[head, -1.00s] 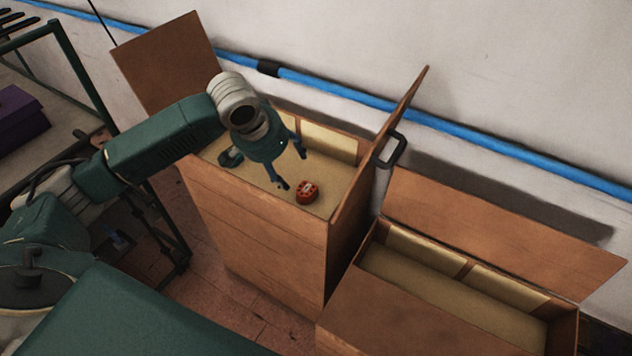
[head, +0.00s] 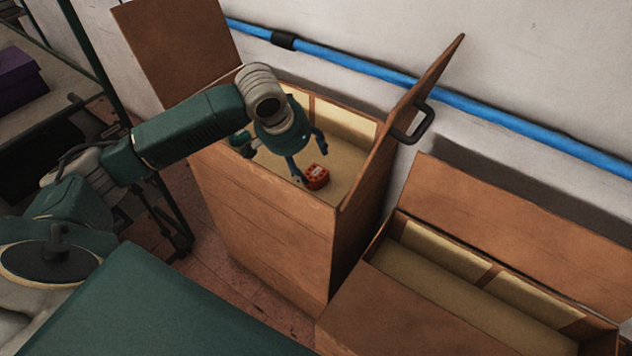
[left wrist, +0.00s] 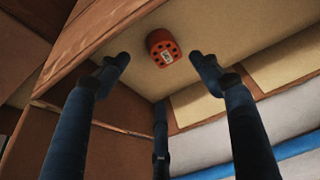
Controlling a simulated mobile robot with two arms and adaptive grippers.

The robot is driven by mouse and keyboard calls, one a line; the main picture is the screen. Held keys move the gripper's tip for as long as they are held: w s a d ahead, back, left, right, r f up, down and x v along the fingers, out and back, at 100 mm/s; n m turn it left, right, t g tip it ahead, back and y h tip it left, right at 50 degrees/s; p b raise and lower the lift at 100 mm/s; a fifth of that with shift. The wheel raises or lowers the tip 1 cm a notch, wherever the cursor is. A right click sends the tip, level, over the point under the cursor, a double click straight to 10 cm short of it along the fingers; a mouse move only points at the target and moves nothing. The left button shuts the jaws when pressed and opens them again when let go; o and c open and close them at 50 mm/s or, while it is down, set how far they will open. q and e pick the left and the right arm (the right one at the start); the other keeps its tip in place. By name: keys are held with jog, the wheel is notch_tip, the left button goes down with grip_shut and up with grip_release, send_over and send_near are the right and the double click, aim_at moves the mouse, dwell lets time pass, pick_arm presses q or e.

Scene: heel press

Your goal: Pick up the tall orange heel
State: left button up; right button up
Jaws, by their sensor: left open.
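The orange heel (head: 317,177) stands on the pale floor of the tall wooden cabinet's open top compartment, near its front right. In the left wrist view the heel (left wrist: 163,47) shows a face with dark holes and a small white label. My left gripper (head: 308,164) is open and hangs over the compartment, just above the heel and slightly to its left. In the left wrist view its fingers (left wrist: 160,66) are spread, with the heel beyond the tips, between them and apart from both. My right gripper is not in view.
A lower wooden box (head: 385,312) stands open and empty at the right. A blue pipe (head: 480,112) runs along the wall.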

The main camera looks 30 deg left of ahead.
aim_at(314, 173)
pick_arm(q)
jog(key=x, duration=0.5)
jog(key=shift+r, duration=0.1)
jog(key=x, duration=0.2)
jog(key=p+x, duration=0.1)
jog(key=x, duration=0.2)
jog(key=shift+w+a+f, duration=0.3)
jog(key=shift+w+a, duration=0.05)
jog(key=c, duration=1.1)
